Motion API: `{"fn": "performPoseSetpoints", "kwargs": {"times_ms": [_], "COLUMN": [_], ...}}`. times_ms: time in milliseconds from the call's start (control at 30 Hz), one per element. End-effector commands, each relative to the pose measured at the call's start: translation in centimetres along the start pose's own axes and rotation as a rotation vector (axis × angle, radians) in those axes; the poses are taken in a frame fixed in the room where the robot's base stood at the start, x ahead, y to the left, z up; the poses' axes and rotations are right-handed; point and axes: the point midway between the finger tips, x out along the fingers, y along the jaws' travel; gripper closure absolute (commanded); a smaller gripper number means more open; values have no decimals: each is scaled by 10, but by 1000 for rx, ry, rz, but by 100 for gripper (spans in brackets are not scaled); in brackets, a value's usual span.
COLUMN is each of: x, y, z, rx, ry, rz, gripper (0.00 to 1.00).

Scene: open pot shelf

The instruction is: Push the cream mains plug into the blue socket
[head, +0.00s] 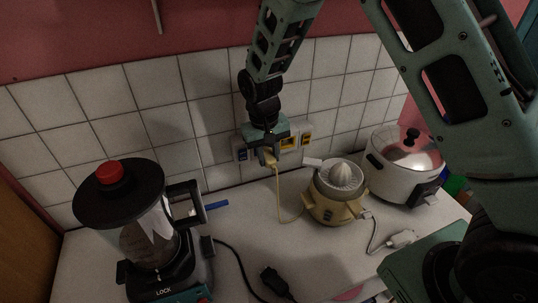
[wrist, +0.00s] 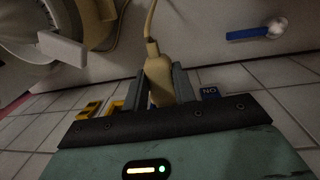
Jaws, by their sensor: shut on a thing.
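The cream mains plug (wrist: 158,78) is held between the two fingers of my gripper (wrist: 160,88), its cord running away from the wall side. In the head view my gripper (head: 268,156) is close to the tiled wall, with the plug (head: 271,163) mostly hidden by the fingers.
Yellow sockets (head: 290,142) (head: 307,140) sit right of my gripper. The cord leads to a cream juicer (head: 333,202). A rice cooker (head: 400,175), a white plug (head: 403,238), a blender (head: 150,235), a black plug (head: 272,281) and a blue-handled item (head: 217,205) are on the counter.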

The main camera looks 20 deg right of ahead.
Motion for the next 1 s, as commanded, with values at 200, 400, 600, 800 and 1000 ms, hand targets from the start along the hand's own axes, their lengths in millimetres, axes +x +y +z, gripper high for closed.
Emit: {"fn": "performPoseSetpoints", "kwargs": {"times_ms": [200,400,600,800,1000], "x": [0,0,-1,-1,-1], "y": [0,0,0,0,1], "z": [-4,-8,-12,-15,-19], "rx": [0,0,0,1,2], "ry": [1,1,2,1,2], "rz": [0,0,-1,0,0], "gripper": [100,100,100,100,100]}}
